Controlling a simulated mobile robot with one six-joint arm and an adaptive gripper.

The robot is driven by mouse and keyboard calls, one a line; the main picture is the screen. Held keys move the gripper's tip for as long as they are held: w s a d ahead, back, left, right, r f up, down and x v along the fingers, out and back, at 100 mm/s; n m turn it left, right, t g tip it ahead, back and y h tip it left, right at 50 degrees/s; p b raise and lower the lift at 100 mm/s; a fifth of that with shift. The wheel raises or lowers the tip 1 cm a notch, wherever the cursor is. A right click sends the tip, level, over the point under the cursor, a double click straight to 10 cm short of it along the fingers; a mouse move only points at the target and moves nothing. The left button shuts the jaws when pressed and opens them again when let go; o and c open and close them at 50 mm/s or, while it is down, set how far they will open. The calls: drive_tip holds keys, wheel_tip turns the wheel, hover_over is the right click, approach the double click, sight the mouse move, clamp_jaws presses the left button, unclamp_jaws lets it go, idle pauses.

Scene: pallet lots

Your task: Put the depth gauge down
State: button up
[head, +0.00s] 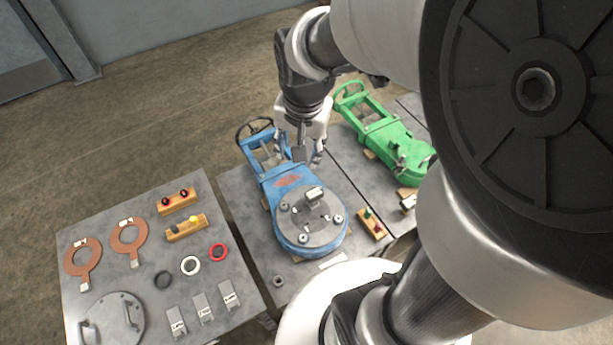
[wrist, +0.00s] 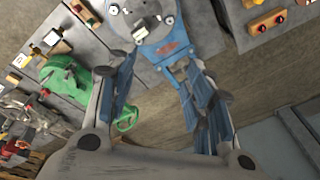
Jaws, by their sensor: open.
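A small metal block-shaped instrument (head: 314,194), which looks like the depth gauge, sits on the round grey plate (head: 298,229) of the blue valve (head: 275,184). It also shows at the top of the wrist view (wrist: 146,23). Its fine shape is too small to tell. My gripper (head: 302,158) is above the blue valve's yoke, behind the plate and apart from the instrument. The wrist view shows its fingers (wrist: 158,72) spread with nothing between them.
A green valve (head: 385,137) lies on the bench to the right. The left table (head: 142,262) holds copper-coloured rings (head: 129,236), wooden blocks with knobs (head: 186,228), small rings and tagged metal pieces. A wooden block (head: 371,224) stands beside the blue valve. Bare floor lies behind.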

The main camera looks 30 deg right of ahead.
drive_tip(key=s+a+r+n+t, duration=0.1)
drive_tip(key=s+a+r+n, duration=0.1)
drive_tip(key=s+r+n, duration=0.2)
drive_tip(key=s+a+r+n+t, duration=0.1)
drive_tip(key=s+a+r+n, duration=0.2)
drive_tip(key=s, duration=0.7)
drive_tip(key=shift+r+n, duration=0.65)
drive_tip(key=shift+n, duration=0.25)
